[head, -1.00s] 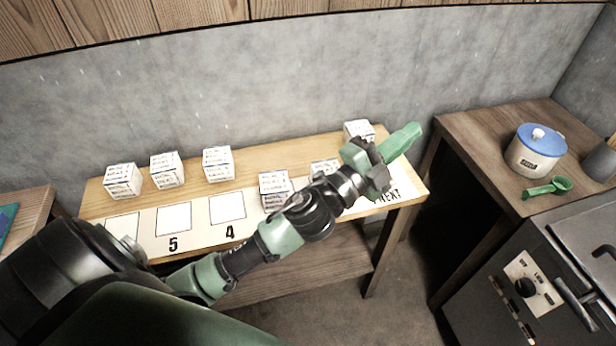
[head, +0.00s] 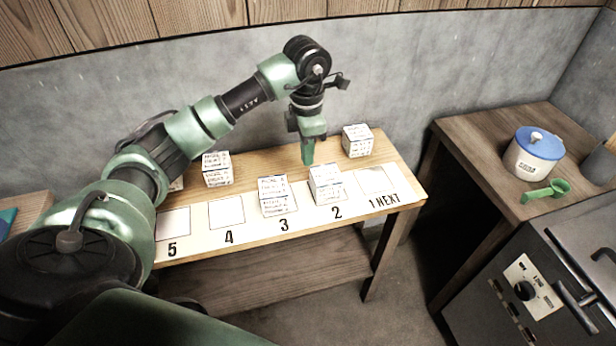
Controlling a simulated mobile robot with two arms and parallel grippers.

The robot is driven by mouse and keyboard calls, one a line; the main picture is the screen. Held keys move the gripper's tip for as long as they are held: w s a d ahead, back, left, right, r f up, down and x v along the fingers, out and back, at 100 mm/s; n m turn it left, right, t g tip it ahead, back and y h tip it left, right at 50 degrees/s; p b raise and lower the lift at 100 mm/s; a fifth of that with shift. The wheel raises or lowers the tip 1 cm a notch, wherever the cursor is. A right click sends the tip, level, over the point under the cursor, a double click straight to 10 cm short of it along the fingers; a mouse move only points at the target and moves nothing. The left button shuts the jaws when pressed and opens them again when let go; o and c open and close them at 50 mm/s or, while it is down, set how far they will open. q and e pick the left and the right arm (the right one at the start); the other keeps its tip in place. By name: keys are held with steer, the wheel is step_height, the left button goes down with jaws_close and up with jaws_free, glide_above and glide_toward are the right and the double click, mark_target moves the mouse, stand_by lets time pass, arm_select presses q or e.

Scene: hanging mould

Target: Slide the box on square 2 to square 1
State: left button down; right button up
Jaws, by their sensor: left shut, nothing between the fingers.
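The box on square 2 (head: 326,184) is a white cube with printed text, standing upright above the label 2. Square 1 (head: 374,180), marked "1 NEXT", is bare, to the right of that box. My left gripper (head: 308,158) points down with its green fingers shut and empty, just behind and left of the box on square 2. Whether it touches the box I cannot tell. My right gripper is not in view.
Another box (head: 274,196) stands on square 3. Boxes stand at the back of the table, one (head: 357,141) behind square 1 and one (head: 217,168) behind square 4. Squares 4 (head: 226,212) and 5 (head: 173,222) are bare. A blue-lidded pot (head: 536,152) stands on the right counter.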

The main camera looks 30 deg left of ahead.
mark_target(326, 183)
arm_select(q)
step_height(326, 183, down, 9)
steer(key=shift+r+p, duration=0.1)
steer(key=shift+p, duration=0.75)
steer(key=shift+f, duration=0.55)
